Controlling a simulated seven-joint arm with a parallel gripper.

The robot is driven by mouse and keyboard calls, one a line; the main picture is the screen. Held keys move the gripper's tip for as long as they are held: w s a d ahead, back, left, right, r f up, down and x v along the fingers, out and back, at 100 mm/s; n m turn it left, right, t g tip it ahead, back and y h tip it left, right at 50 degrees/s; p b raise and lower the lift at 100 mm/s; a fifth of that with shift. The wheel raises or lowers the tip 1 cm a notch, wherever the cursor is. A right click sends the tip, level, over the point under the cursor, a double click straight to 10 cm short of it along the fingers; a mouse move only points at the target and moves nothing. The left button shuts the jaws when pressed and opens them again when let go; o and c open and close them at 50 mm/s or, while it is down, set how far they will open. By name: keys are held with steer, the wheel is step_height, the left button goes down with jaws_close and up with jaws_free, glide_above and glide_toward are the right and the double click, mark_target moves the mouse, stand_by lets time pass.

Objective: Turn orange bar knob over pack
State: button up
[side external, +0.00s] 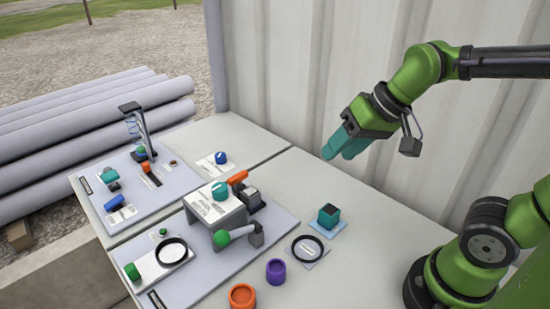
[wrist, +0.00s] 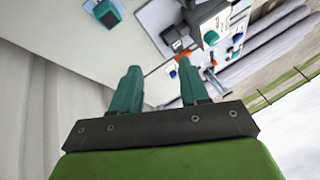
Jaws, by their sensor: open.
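An orange bar knob (side external: 238,177) sits at the back of the near panel, beside a dark block (side external: 253,197) and a grey raised box. An orange piece (wrist: 183,55) also shows in the wrist view, just beyond one fingertip; I cannot tell for sure that it is the same knob. A smaller orange piece (side external: 147,168) is on the far left panel. My gripper (side external: 341,146) is open and empty, high above the table and to the right of the knob, well apart from it. In the wrist view its teal fingers (wrist: 160,70) are spread with nothing between them.
A grey raised box (side external: 218,213) carries a teal knob (side external: 219,190). A green-ended lever (side external: 222,239) is in front of it. A teal cube (side external: 329,216), a purple ring (side external: 276,271) and an orange ring (side external: 242,296) stand nearby. A corrugated wall (side external: 330,75) rises behind.

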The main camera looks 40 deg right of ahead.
steer(key=w+m+g, duration=0.3)
steer(key=w, duration=1)
steer(key=m+g+h, duration=0.2)
steer(key=m+g, duration=0.1)
steer(key=m, duration=0.8)
glide_above(238, 175)
step_height(238, 175, down, 16)
steer(key=shift+f, duration=0.2)
jaws_close()
